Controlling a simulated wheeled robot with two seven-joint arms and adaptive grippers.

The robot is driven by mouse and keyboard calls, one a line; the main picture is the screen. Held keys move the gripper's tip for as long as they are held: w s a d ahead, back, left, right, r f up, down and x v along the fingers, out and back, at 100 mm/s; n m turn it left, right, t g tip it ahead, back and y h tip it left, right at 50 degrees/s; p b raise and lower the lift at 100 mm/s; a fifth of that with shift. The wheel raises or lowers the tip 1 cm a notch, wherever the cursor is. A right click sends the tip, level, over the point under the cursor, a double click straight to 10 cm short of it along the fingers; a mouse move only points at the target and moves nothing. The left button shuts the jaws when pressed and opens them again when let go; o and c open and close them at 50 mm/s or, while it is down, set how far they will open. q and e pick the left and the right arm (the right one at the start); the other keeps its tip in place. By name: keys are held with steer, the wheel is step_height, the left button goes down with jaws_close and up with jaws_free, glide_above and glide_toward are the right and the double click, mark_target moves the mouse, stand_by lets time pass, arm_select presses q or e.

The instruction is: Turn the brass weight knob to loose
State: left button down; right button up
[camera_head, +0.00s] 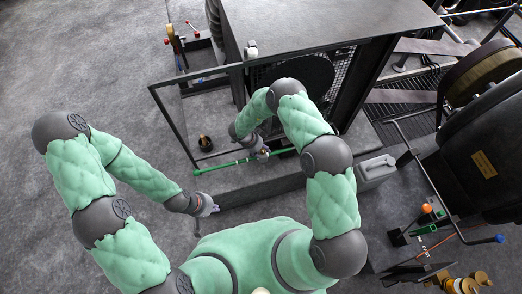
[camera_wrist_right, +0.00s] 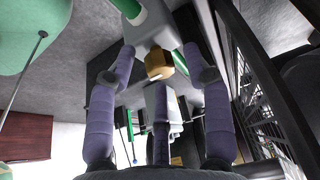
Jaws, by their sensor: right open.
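The brass weight knob (camera_wrist_right: 158,64) shows in the right wrist view, just under a pale grey block (camera_wrist_right: 152,28) on a green rod (camera_wrist_right: 128,7). My right gripper (camera_wrist_right: 157,52) is open, its purple fingers on either side of the knob with visible gaps. In the head view my right gripper (camera_head: 263,153) is at the green rod (camera_head: 222,165), in front of the dark frame; my arm and gripper hide the knob there. My left gripper (camera_head: 207,206) hangs low at the left, away from the rod; its jaws are too small to read.
A dark open door frame (camera_head: 166,118) stands left of the mesh-sided machine (camera_head: 290,75). A grey canister (camera_head: 375,170) is right of my right arm. A large dark machine (camera_head: 485,150) and a lever stand (camera_head: 400,237) fill the right. The floor at left is clear.

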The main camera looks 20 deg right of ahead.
jaws_close()
